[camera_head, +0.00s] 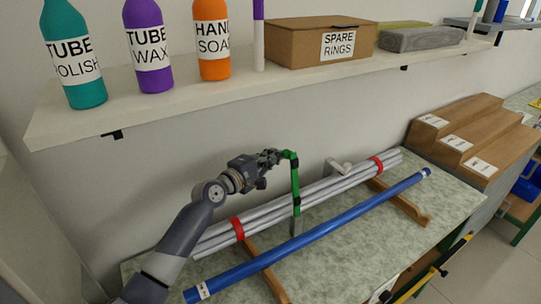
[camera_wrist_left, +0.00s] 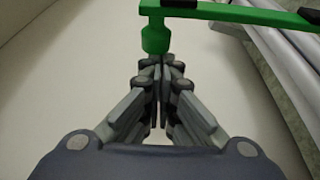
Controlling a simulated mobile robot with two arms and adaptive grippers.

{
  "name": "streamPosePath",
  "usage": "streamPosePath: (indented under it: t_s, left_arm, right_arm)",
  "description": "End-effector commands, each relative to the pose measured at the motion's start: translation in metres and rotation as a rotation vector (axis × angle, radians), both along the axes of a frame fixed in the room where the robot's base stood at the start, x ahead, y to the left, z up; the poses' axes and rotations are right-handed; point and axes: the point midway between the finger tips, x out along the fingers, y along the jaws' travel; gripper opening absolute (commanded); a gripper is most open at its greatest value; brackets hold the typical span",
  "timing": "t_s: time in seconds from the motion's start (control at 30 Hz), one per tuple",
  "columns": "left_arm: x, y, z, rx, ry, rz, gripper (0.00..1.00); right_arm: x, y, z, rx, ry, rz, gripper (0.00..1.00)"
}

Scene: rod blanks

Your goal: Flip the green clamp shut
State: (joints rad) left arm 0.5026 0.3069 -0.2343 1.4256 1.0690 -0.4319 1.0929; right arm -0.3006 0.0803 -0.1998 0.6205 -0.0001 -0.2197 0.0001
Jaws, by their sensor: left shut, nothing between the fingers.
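The green clamp (camera_head: 295,183) is a green bar with black pads, seen at the middle of the grey rod bundle (camera_head: 270,212). Its far end bends toward my gripper, and a grey post (camera_head: 297,226) stands below its near end. In the left wrist view the green bar (camera_wrist_left: 225,12) crosses the top, with a green knob (camera_wrist_left: 155,38) at its left end. My left gripper (camera_head: 277,155) is shut and empty at this knob; its fingertips (camera_wrist_left: 160,62) are just below the knob in the wrist view. I cannot tell whether they touch. My right gripper is not in view.
A blue tube (camera_head: 320,234) lies in front of the bundle on wooden supports (camera_head: 263,268). Red bands (camera_head: 237,228) tie the bundle. A shelf (camera_head: 200,101) with bottles and a spare rings box (camera_head: 320,42) hangs above. Wooden steps (camera_head: 470,136) stand at right.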

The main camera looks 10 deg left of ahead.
Motion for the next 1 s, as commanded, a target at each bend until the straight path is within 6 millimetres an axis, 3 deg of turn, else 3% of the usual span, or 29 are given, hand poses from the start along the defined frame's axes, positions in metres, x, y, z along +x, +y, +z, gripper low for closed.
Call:
streamPosePath:
  t_s: [0.27, 0.53, 1.0]
  left_arm:
    - [-0.031, -0.032, 0.017, 0.149, -0.150, -0.005, 0.00]
    - [-0.068, -0.069, 0.021, 0.333, -0.332, -0.005, 0.00]
    - [-0.130, -0.132, -0.004, 0.652, -0.646, -0.004, 0.00]
  right_arm:
    - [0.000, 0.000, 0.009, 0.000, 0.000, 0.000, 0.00]
    - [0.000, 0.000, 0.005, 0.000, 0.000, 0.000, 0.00]
    - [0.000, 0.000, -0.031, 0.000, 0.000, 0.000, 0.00]
